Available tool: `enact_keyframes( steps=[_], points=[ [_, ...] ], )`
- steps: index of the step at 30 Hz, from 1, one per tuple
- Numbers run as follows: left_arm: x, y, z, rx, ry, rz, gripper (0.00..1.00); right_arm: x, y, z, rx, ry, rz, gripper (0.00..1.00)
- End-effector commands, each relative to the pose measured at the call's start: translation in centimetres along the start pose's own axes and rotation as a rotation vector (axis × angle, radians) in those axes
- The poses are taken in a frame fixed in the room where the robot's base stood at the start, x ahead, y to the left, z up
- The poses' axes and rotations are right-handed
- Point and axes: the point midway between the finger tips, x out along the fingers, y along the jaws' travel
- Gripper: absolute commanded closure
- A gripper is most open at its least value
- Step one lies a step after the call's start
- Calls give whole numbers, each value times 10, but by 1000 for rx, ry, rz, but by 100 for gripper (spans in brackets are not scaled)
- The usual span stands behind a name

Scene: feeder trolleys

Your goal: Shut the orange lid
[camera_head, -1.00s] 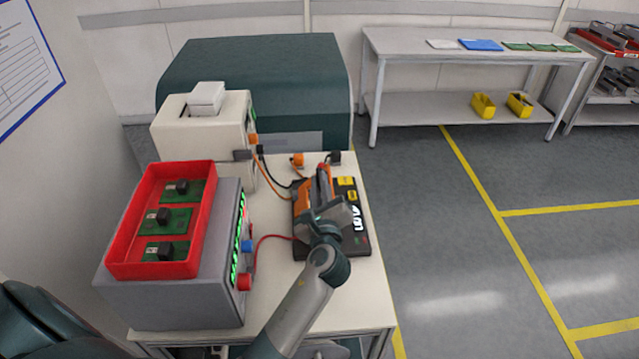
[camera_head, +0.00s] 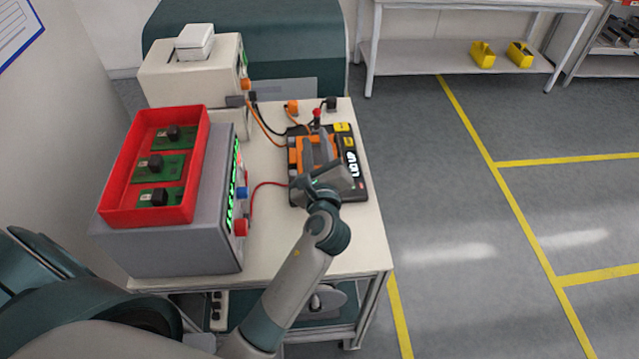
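The orange lid (camera_head: 299,156) is on a dark fixture (camera_head: 357,187) on the trolley top. Grey parts cover some of it, and I cannot tell its exact angle. The fixture's display strip (camera_head: 351,163) reads "LID UP". My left gripper (camera_head: 318,160) is over the front of the fixture and reaches to the lid. Its fingers are seen from behind, so their gap and any contact with the lid are hidden. My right gripper is not in view.
A grey box (camera_head: 190,247) with lit green indicators carries a red tray (camera_head: 152,216) of green boards left of the fixture. A cream printer-like unit (camera_head: 180,80) stands behind it. Cables run across the trolley top (camera_head: 262,260). The floor to the right is clear.

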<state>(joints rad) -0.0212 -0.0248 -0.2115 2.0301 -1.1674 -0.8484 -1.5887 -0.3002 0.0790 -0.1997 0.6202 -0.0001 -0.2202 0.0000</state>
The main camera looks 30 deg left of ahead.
Motion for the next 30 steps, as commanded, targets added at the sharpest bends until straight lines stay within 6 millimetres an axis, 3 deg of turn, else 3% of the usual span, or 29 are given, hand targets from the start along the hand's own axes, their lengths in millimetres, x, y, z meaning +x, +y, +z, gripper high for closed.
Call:
enact_keyframes(
  steps=[9, 15, 21, 30],
  points=[
    [-67, 4, -3, -3, 3, 4, 73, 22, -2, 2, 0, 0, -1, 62],
    [-100, 4, -2, -1, 2, 4, 73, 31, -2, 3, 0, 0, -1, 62],
    [-117, 3, -1, 1, 1, 4, 73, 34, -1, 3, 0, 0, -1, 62],
    [-120, 2, 0, 1, 1, 3, 73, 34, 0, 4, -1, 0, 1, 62]
  ],
)
